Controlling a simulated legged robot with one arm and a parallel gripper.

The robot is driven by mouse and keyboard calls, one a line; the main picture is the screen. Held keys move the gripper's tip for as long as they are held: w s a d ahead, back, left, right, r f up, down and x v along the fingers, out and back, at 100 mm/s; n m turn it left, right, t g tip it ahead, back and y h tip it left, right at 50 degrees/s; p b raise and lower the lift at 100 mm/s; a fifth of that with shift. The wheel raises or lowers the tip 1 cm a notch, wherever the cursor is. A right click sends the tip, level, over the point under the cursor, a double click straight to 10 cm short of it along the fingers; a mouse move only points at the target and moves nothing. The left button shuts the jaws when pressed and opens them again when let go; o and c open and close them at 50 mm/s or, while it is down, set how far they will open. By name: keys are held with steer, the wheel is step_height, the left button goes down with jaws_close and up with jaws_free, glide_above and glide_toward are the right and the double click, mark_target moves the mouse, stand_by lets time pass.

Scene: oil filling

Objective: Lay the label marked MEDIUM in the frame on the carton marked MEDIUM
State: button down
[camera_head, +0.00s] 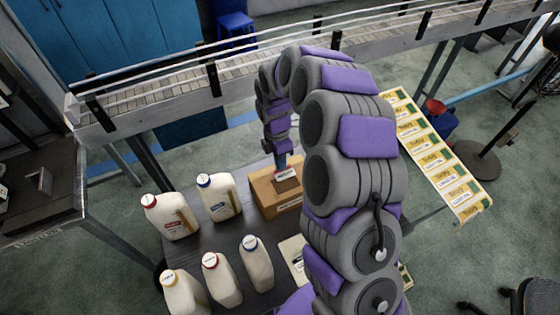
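A brown cardboard carton (264,197) stands on the dark table, right of the bottles. A small pale label (289,177) with dark print shows at the top of the carton, just under my gripper (281,163). The print is too small to read, and I cannot tell whether the label lies on the carton or is held above it. My gripper points down over the carton; its fingers are too small and too hidden to show whether they are open or shut. My arm covers the carton's right side.
Several white bottles (222,202) with red, blue and yellow caps stand on the table's left and front. A pale sheet (292,250) lies partly behind my arm. A yellow strip of labels (436,158) lies at right. A conveyor (170,95) runs behind.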

mark_target(282, 172)
steer(key=shift+d+f+b, duration=0.2)
steer(key=shift+f+b, duration=0.1)
steer(key=shift+f, duration=0.35)
steer(key=shift+d+f+b, duration=0.15)
steer(key=shift+f+b, duration=0.1)
steer(key=shift+f, duration=0.4)
steer(key=shift+a+f+b, duration=0.2)
steer(key=shift+f+b, duration=0.1)
steer(key=shift+f, duration=1.35)
steer(key=shift+d, duration=0.1)
steer(key=shift+p, duration=0.35)
steer(key=c, duration=1.8)
jaws_free()
steer(key=o, duration=0.5)
steer(key=o, duration=0.4)
steer(key=shift+s, duration=0.1)
